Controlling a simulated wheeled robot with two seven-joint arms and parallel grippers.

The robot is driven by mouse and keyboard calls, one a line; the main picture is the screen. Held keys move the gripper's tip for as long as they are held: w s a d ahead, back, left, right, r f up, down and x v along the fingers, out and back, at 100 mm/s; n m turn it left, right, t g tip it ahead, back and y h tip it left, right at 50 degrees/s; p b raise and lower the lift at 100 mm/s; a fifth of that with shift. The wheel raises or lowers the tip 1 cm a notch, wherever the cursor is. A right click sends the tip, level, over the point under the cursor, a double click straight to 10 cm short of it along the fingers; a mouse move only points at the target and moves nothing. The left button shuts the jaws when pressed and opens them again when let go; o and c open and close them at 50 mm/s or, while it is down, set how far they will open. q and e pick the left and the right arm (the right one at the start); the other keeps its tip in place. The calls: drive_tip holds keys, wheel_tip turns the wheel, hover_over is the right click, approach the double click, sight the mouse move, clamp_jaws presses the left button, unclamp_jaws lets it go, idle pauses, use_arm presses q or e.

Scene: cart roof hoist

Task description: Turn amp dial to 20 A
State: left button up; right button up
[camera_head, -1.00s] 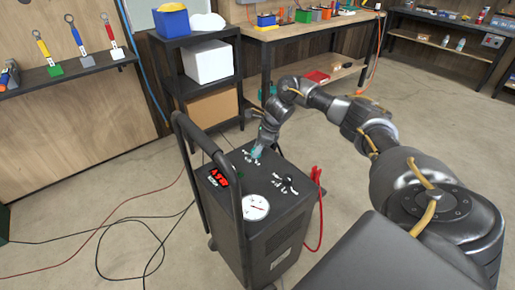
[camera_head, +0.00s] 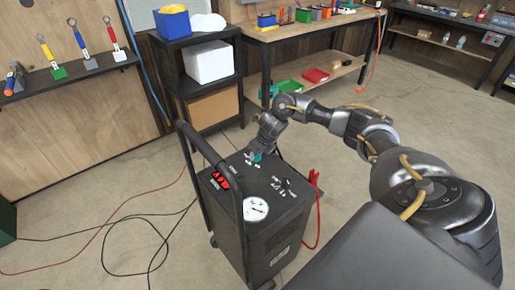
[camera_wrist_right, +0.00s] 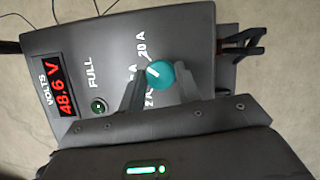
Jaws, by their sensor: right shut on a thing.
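The teal amp dial (camera_wrist_right: 160,74) sits on the dark top panel of the charger cart (camera_head: 232,180). Its short white mark points to the upper left in the wrist view, toward the side of the printed "20 A" label (camera_wrist_right: 142,45); whether it lines up exactly I cannot tell. My right gripper (camera_wrist_right: 159,85) is shut on the dial, one finger on each side, partly covering the smaller amp labels. In the head view the right gripper (camera_head: 254,157) reaches down to the panel's far side. My left gripper is not in view.
A red display (camera_wrist_right: 67,88) reads 48.6 V, beside a green FULL lamp (camera_wrist_right: 98,105). A black knob (camera_head: 285,184), a white gauge (camera_head: 255,209) and a red clamp (camera_head: 313,180) are on the cart. The cart's handle (camera_head: 207,150) rises left of my right arm.

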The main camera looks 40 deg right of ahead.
drive_tip(key=shift+r+m+h+p, duration=0.2)
drive_tip(key=shift+m+h+p, duration=0.1)
drive_tip(key=shift+m+p, duration=0.35)
use_arm(q)
drive_tip(key=shift+s+d+r+p, duration=0.2)
drive_tip(key=shift+d+r+p, duration=0.1)
drive_tip(key=shift+d+r, duration=0.35)
drive_tip(key=shift+s+d+r+p, duration=0.15)
drive_tip(key=shift+d+r+p, duration=0.15)
drive_tip(key=shift+d+r, duration=0.35)
use_arm(e)
drive_tip(key=shift+f+m+h, duration=0.15)
drive_tip(key=shift+m+h, duration=0.25)
drive_tip(key=shift+m, duration=0.65)
use_arm(q)
drive_tip(key=shift+a+r, duration=0.1)
drive_tip(key=shift+a, duration=0.05)
drive_tip(key=shift+s, duration=0.15)
use_arm(e)
drive_tip(key=o, duration=1)
